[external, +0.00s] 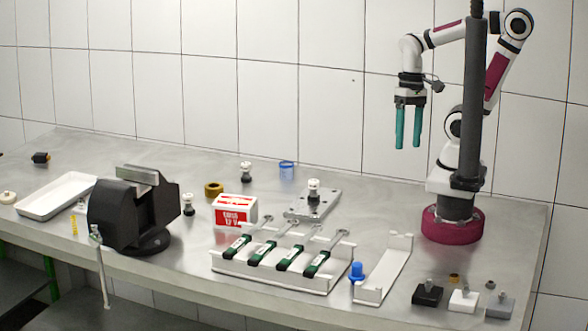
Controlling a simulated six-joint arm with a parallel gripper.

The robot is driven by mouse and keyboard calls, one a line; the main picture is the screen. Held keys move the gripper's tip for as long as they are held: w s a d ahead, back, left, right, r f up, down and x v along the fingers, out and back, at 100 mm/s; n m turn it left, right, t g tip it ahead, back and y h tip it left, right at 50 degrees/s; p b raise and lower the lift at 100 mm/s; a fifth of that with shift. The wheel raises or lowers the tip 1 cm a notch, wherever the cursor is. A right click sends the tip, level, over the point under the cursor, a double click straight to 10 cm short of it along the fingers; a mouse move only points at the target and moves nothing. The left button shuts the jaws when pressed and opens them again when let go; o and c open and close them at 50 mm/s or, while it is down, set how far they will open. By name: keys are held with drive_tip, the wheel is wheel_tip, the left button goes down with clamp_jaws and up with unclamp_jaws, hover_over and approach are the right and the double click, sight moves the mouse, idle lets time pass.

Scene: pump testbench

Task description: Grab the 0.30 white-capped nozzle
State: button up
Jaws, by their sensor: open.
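My gripper (408,145) hangs open and empty, its two teal fingers pointing down, well above the table at the right. Several small black parts with white tops stand upright: one at the back (246,172), one beside the vise (188,204), and one on a grey plate (314,191). At the front right are a black block (428,293), a white block (463,299) and a grey block (499,306), each with a small knob on top. No 0.30 marking is readable, so I cannot tell which piece is the nozzle. My gripper touches none of these.
A black vise (133,214), a red-and-white box (235,210), a white rack (270,276) of green-handled tools, a white angled holder (386,270) and a blue-capped piece (357,272) crowd the middle. A white tray (57,196) lies left. A blue cup (286,170) stands behind.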

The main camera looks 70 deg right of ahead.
drive_tip(key=shift+o, duration=0.6)
drive_tip(key=w+d+f+n+t+h, duration=0.1)
drive_tip(key=w+d+f+t, duration=0.1)
drive_tip(key=w, duration=0.7)
drive_tip(key=w+d+f+n+t+h, duration=0.1)
drive_tip(key=w+d+n+t, duration=0.15)
drive_tip(key=w, duration=0.65)
drive_tip(key=n+t+y, duration=0.7)
drive_tip(key=n+t, duration=0.1)
approach(188, 205)
drive_tip(key=shift+w+d+r, duration=0.25)
drive_tip(key=shift+w+r, duration=0.4)
drive_tip(key=shift+w, duration=0.2)
drive_tip(key=x, duration=0.6)
drive_tip(key=shift+a+f, duration=0.1)
drive_tip(key=shift+f, duration=0.1)
clamp_jaws()
